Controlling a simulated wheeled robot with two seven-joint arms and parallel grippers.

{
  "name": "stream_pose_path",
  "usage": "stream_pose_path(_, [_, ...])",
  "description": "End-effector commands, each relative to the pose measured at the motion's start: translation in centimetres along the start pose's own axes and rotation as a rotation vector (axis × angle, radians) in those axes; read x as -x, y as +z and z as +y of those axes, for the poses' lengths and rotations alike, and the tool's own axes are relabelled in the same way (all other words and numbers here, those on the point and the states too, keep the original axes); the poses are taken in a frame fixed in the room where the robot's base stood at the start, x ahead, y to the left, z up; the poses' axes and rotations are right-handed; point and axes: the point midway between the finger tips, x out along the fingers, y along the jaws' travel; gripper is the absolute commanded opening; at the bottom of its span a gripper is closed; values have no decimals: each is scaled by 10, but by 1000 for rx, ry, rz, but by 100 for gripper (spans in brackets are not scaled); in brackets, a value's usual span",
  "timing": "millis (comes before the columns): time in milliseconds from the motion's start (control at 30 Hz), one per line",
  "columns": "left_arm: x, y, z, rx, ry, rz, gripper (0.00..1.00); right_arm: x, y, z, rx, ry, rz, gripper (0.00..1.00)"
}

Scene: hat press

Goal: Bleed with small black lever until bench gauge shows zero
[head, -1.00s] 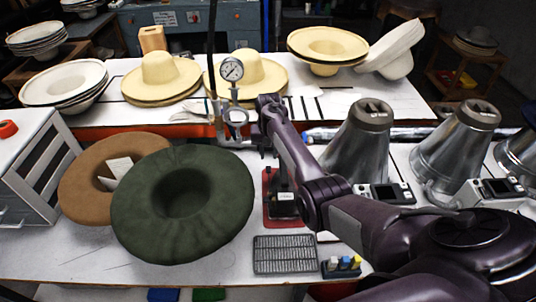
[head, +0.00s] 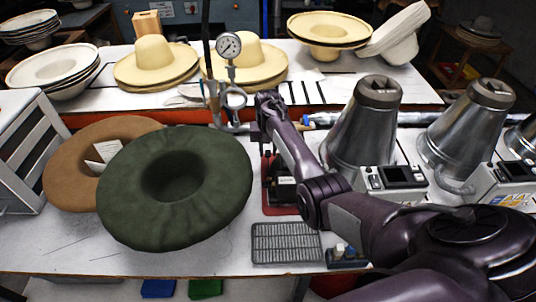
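The bench gauge (head: 228,44) has a round white dial and stands on metal piping at the middle of the bench. Its needle is too small to read surely. Below it are silver pipe fittings (head: 235,98). I cannot pick out the small black lever; it may be hidden by my arm or too small to see. My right gripper (head: 264,104) is just right of the fittings, with my dark purple arm behind it. Whether it touches anything, and whether its fingers are apart, does not show. My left gripper is not in view.
A green felt hat (head: 220,205) and a brown one (head: 62,175) lie at the front left. Metal cones (head: 358,135) with control boxes (head: 392,180) stand at the right. A grey grille (head: 286,243) lies at the front. Straw hats (head: 155,62) fill the back table.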

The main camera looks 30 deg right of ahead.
Motion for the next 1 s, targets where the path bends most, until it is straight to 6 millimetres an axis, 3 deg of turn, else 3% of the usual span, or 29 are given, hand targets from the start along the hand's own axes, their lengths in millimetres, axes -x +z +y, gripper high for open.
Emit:
stream_pose_path(233, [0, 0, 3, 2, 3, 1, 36, 0, 0, 0, 0, 0, 0, 28])
stream_pose_path(467, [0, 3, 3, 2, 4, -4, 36, 0, 0, 0, 0, 0, 0, 0])
stream_pose_path(733, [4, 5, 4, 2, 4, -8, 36, 2, 0, 0, 0, 0, 7, 0])
stream_pose_path(1000, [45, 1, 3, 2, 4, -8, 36, 19, 1, 0, 0, 3, 137, 0])
